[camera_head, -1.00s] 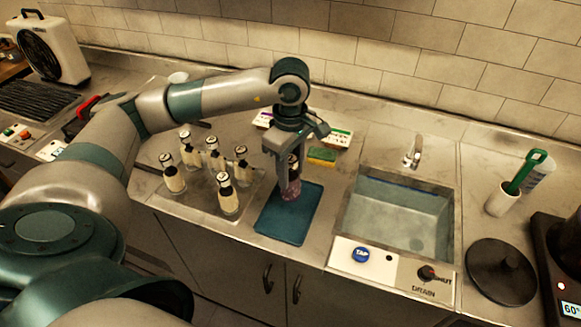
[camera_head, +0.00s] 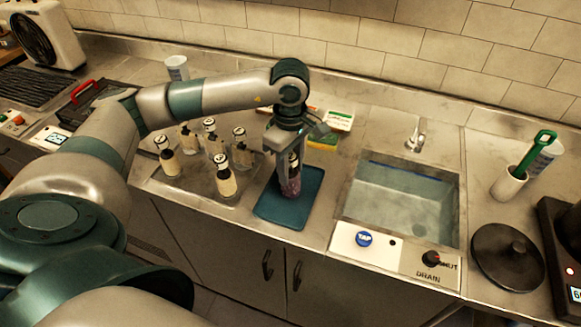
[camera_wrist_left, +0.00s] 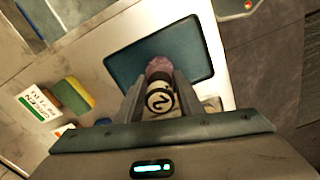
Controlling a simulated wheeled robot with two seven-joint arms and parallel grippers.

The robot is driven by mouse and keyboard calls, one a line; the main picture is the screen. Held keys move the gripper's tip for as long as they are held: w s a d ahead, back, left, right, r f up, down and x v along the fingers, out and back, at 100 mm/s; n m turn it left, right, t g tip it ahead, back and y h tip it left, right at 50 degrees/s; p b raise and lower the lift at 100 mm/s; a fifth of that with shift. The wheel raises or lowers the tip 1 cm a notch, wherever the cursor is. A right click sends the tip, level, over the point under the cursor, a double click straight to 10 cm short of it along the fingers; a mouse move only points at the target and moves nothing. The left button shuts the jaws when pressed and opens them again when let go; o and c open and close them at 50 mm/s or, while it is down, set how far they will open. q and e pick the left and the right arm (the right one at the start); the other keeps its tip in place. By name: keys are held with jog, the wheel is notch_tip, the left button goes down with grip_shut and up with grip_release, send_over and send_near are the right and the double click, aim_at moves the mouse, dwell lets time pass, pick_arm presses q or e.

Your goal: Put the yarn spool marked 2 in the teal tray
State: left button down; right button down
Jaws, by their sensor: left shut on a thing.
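My left gripper (camera_head: 287,160) points down over the teal tray (camera_head: 278,212), shut on the yarn spool marked 2 (camera_head: 293,186). The spool is upright, with pinkish-purple yarn at its lower part. In the left wrist view its pale round top with a black 2 (camera_wrist_left: 159,100) sits between the fingers, and the teal tray (camera_wrist_left: 196,62) lies beyond it. The spool's lower end is over the tray; I cannot tell whether it touches the tray's floor. No other thing shows in the tray. My right gripper is not in view.
Several cream bottle-like items with dark necks (camera_head: 226,182) stand on a metal tray left of the teal tray. A sink (camera_head: 400,205) is to the right. A green and yellow sponge (camera_head: 322,144) and small boxes (camera_head: 339,120) lie behind.

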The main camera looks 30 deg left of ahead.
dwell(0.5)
pick_arm(q)
jog(key=shift+f+b, duration=0.45)
jog(key=shift+b, duration=0.15)
dwell(0.5)
jog(key=c, duration=1.2)
grip_release()
jog(key=shift+o, duration=0.4)
jog(key=shift+o, duration=0.5)
jog(key=shift+o, duration=1.4)
jog(key=shift+r, duration=0.1)
